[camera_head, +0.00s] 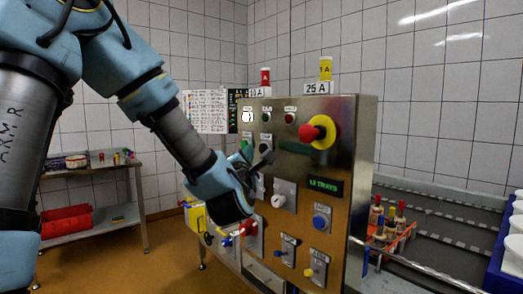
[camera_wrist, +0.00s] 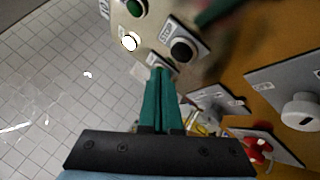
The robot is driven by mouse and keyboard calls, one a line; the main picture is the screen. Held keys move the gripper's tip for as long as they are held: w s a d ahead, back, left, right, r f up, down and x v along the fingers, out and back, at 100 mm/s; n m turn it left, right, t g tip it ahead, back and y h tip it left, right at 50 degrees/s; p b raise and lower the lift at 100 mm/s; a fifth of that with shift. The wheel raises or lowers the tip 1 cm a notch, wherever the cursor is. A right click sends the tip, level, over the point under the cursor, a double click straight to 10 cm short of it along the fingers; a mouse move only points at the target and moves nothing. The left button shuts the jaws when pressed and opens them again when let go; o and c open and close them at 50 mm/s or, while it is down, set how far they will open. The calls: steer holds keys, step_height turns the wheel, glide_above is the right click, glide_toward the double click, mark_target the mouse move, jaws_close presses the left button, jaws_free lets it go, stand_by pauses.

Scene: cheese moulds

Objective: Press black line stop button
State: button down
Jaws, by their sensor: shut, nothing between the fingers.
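The black button (camera_wrist: 183,48) sits on a grey plate marked STOP in the wrist view, near the top centre. My gripper (camera_wrist: 158,72) has its green fingers together and empty. Its tips are just left of and below the black button in the picture, by the plate's edge; I cannot tell whether they touch anything. In the head view my gripper (camera_head: 247,147) reaches the upper left part of the control panel (camera_head: 350,170). My wrist and gripper hide part of the panel there.
A red emergency knob on yellow (camera_head: 318,131), a white selector knob (camera_head: 278,201) and a blue button (camera_head: 322,218) are on the panel. A lit white lamp (camera_wrist: 129,41) is close to the black button. A side table (camera_head: 95,165) stands at left.

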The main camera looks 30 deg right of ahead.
steer(key=shift+s+a, duration=0.2)
steer(key=shift+a, duration=0.7)
steer(key=shift+s+a, duration=0.15)
steer(key=shift+a, duration=0.75)
